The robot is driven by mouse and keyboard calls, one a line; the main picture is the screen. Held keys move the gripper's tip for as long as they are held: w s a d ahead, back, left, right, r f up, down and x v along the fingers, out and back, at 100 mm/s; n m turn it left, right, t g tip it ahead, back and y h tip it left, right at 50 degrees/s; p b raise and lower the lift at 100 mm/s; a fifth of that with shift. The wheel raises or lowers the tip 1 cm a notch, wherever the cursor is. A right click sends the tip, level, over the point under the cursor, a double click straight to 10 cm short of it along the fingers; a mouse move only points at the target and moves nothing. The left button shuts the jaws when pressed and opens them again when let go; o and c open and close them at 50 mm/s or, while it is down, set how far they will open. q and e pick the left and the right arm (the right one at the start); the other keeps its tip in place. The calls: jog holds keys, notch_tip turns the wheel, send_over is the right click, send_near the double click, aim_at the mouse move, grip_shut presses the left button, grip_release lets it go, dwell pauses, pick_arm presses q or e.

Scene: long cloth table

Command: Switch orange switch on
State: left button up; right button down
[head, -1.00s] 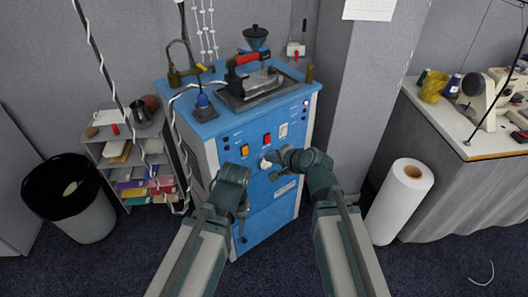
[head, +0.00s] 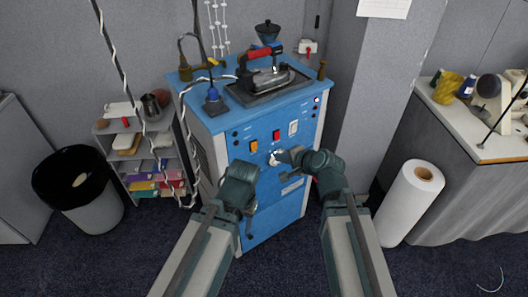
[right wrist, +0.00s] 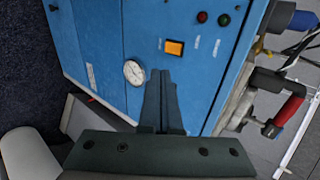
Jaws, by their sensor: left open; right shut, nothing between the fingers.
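The orange switch (head: 253,146) is on the front panel of a blue machine (head: 270,205), left of a red switch (head: 276,136) and a white switch (head: 293,128). It also shows in the right wrist view (right wrist: 174,47), above and right of the fingertips. My right gripper (head: 281,156) is shut and empty by the round white gauge (head: 273,159), below and right of the orange switch. Its closed fingers (right wrist: 160,75) lie beside the gauge (right wrist: 134,72), with no visible contact with the switch. My left gripper (head: 245,212) is open, low before the machine's front.
An iron (head: 268,76) rests on the machine top. A shelf (head: 150,160) and a black bin (head: 78,190) stand at left. A white roll (head: 412,203) and a cloth-covered table (head: 455,200) stand at right. A white cord hangs by the machine's left side.

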jog(key=b, duration=0.6)
send_near(255, 149)
notch_tip(255, 149, down, 4)
jog(key=w, duration=0.1)
jog(key=shift+w+a+r, duration=0.15)
jog(key=shift+w+a, duration=0.35)
jog(key=shift+w, duration=0.1)
jog(key=shift+w+a+r, duration=0.15)
jog(key=shift+w+a, duration=0.4)
jog(key=shift+w, duration=0.05)
jog(key=shift+w+a, duration=0.4)
jog(key=shift+w, duration=0.1)
jog(key=shift+w+a+f, duration=0.1)
jog(key=shift+w+f, duration=0.05)
jog(key=shift+f, duration=0.05)
jog(key=shift+f+b, duration=0.1)
jog(key=shift+b, duration=0.35)
